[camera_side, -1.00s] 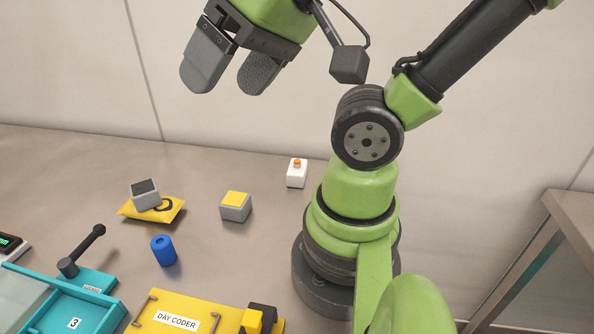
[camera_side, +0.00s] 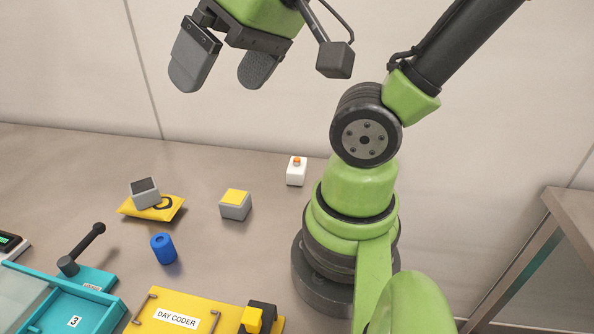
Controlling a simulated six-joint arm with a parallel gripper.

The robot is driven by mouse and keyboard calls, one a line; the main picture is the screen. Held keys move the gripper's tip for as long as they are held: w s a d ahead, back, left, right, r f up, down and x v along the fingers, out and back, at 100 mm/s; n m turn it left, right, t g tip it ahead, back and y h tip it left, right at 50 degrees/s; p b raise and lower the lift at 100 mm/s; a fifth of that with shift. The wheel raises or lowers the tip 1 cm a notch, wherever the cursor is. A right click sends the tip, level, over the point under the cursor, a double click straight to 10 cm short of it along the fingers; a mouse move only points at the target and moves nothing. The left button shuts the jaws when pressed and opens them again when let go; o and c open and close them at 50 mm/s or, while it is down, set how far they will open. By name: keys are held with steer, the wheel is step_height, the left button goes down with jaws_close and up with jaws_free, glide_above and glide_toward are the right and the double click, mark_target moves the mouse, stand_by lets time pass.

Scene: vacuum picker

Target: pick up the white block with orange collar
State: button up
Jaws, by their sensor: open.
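The white block with an orange collar (camera_side: 296,173) stands upright on the table, just left of my arm's base. Its orange part is a small round piece on top. My gripper (camera_side: 222,82) is high at the upper left of the picture, well above the table. Its two dark fingers are apart with nothing between them. The gripper touches none of the objects.
A grey block with yellow top (camera_side: 236,206), a blue cylinder (camera_side: 164,249) and a grey block (camera_side: 144,191) on a yellow packet (camera_side: 168,208) lie left.

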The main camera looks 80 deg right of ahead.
steer(key=w+d+f+g+h, duration=0.25)
steer(key=w+d+f, duration=0.2)
steer(key=d, duration=0.35)
steer(key=n+g+y, duration=0.1)
steer(key=n+g, duration=0.3)
steer(key=g, duration=0.2)
glide_above(296, 161)
steer(key=w, duration=0.1)
step_height(296, 161, down, 16)
steer(key=shift+w+r, duration=0.1)
steer(key=shift+r, duration=0.15)
steer(key=f, duration=0.3)
steer(key=shift+s+f, duration=0.3)
steer(key=shift+s+d+f, duration=0.1)
steer(key=shift+s+f, duration=0.1)
steer(key=shift+f, duration=1.35)
steer(key=shift+s+f, duration=0.2)
steer(key=shift+f, duration=1.35)
steer(key=shift+c, duration=0.5)
steer(key=c, duration=0.9)
